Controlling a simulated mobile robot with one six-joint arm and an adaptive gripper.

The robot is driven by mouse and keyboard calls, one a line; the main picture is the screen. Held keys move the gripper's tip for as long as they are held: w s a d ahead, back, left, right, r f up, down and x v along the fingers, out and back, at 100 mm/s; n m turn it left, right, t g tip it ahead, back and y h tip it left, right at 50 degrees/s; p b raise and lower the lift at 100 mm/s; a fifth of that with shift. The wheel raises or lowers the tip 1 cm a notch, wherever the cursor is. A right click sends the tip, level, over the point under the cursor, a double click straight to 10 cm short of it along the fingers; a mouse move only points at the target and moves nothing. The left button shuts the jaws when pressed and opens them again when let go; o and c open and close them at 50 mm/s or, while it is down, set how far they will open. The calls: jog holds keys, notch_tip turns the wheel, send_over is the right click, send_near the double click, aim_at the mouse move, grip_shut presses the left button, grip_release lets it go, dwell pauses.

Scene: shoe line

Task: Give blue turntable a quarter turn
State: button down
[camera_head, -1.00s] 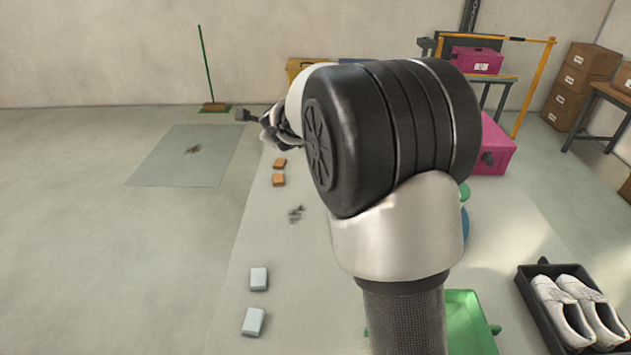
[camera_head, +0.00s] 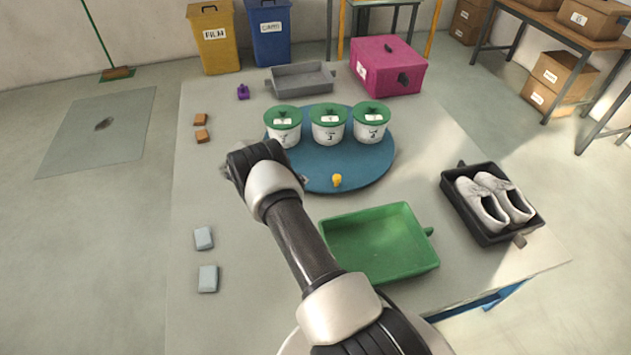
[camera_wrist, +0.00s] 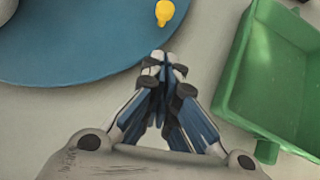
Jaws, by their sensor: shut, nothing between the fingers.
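The blue turntable (camera_head: 365,163) lies on the table. Three white tubs with green lids stand along its far side: left tub (camera_head: 283,131), middle tub (camera_head: 328,132) and right tub (camera_head: 371,128). A yellow peg (camera_head: 337,181) stands near its front edge. In the wrist view the turntable (camera_wrist: 75,50) fills the upper left, and the yellow peg (camera_wrist: 164,12) is at the top middle. My gripper (camera_wrist: 161,58) is shut and empty, its fingertips by the turntable's rim, short of the peg. Whether they touch the rim I cannot tell. My arm mostly hides the gripper in the head view.
A green tray (camera_head: 385,245) stands in front of the turntable, close right of my gripper in the wrist view. A black tray (camera_head: 475,228) with white shoes is at the right. A grey tray (camera_head: 300,78) and a magenta box (camera_head: 388,66) stand behind. The table's left side is mostly clear.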

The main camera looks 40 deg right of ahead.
jog(key=b+x, duration=0.3)
jog(key=x, duration=0.7)
jog(key=shift+s+f+b, duration=0.1)
jog(key=shift+f+b, duration=0.15)
jog(key=shift+b, duration=0.05)
jog(key=shift+s+d+r, duration=0.1)
jog(key=shift+d, duration=0.45)
jog(key=shift+s+d+r, duration=0.1)
jog(key=shift+d, duration=0.45)
jog(key=shift+s+d+b, duration=0.1)
jog(key=shift+d+b, duration=0.3)
jog(key=shift+d, duration=0.25)
jog(key=shift+r, duration=0.1)
